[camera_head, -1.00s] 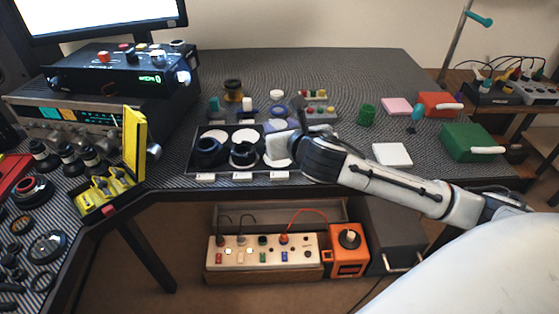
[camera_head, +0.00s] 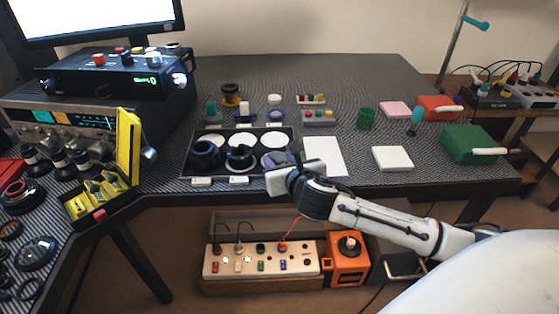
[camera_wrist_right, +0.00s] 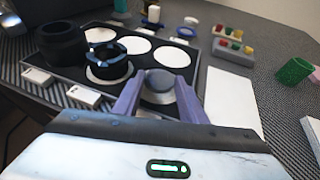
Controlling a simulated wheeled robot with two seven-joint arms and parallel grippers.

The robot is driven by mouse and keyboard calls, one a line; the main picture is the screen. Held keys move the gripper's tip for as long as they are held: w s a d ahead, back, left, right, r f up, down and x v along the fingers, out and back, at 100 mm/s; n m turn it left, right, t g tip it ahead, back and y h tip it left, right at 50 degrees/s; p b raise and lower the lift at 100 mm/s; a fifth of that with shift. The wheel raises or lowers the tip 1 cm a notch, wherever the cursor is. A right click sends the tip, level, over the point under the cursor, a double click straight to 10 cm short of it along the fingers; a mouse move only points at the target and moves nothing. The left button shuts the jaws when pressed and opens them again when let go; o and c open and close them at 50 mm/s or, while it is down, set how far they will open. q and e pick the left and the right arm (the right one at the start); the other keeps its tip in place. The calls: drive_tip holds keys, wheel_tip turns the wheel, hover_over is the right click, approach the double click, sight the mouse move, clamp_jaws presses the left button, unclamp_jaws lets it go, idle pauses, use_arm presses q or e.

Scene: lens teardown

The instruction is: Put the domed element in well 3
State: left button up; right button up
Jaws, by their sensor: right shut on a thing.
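My right gripper (camera_head: 283,172) is at the front right of the dark tray (camera_head: 187,160). In the right wrist view its purple fingers (camera_wrist_right: 161,82) are shut on a round grey piece with a pale lower rim (camera_wrist_right: 158,92), which looks like the domed element. The piece is over or in the tray's front right well, the third from the left in that row. I cannot tell whether it touches the well floor. In the head view the gripper hides the piece and that well's label. My left gripper is not in view.
A black ring (camera_head: 205,153) and a black and blue ring (camera_head: 240,158) occupy the other front wells. The back wells show bare white floors. A white sheet (camera_head: 323,156) lies right of the tray. A green cup (camera_head: 365,118) and a white block (camera_head: 393,158) stand further right.

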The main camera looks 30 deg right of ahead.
drive_tip(key=shift+f, duration=0.1)
drive_tip(key=o, duration=0.8)
drive_tip(key=shift+c, duration=0.2)
